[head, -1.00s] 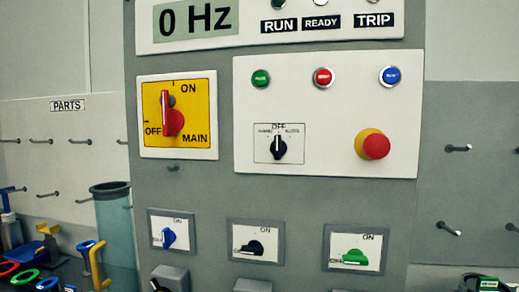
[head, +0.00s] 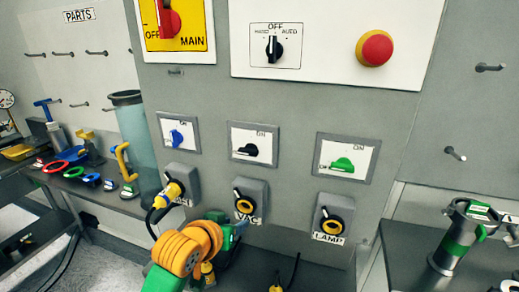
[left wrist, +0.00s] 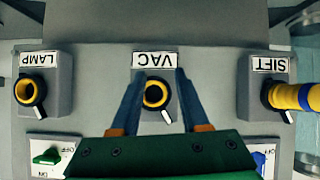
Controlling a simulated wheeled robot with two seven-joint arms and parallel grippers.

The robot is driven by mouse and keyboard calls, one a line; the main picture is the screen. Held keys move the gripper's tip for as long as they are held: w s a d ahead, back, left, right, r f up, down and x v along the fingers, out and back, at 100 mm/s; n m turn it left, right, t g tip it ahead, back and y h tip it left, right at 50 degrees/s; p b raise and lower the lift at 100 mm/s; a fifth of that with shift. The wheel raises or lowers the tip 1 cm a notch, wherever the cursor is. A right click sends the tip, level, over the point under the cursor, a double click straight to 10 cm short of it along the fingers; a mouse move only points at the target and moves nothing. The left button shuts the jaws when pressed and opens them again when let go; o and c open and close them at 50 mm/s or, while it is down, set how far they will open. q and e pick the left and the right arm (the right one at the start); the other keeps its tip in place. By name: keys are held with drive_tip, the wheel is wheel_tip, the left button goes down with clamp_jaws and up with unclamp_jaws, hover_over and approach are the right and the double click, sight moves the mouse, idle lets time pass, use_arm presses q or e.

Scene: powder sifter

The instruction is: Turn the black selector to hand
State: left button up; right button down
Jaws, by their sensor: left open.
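The black selector (head: 273,48) is on the white control plate, with HAND at its left, OFF above and AUTO at its right. Its pointer stands upright at OFF. My left gripper (head: 238,224) is low in the head view, below the selector and near the VAC socket (head: 245,204). In the left wrist view my left gripper (left wrist: 156,88) is open, its two fingers apart on either side of the VAC socket (left wrist: 155,96), with nothing held. The selector is not in the left wrist view. My right gripper is not in view.
A red mushroom button (head: 375,48) is right of the selector; a red MAIN switch (head: 168,22) is left. Below are blue, black and green small switches. A yellow plug (head: 172,190) sits in the left socket. A clear tube (head: 134,140) stands left.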

use_arm(q)
drive_tip(key=w+d+r+t+h, duration=0.1)
drive_tip(key=d+r+t, duration=0.1)
drive_tip(key=r, duration=0.7)
drive_tip(key=w+d+r+t, duration=0.1)
drive_tip(key=d+r, duration=0.1)
drive_tip(key=r, duration=0.7)
drive_tip(key=m+t+h, duration=0.1)
drive_tip(key=t, duration=0.2)
approach(271, 51)
drive_tip(key=w, duration=0.2)
drive_tip(key=p+x, duration=0.3)
drive_tip(key=x, duration=0.1)
drive_tip(key=p+x, duration=0.2)
drive_tip(key=shift+w+d+p, duration=0.2)
drive_tip(key=shift+d+p, duration=0.1)
drive_tip(key=shift+d, duration=0.05)
drive_tip(key=shift+w+f, duration=0.1)
drive_tip(key=shift+w, duration=0.05)
drive_tip(key=shift+s, duration=0.25)
clamp_jaws()
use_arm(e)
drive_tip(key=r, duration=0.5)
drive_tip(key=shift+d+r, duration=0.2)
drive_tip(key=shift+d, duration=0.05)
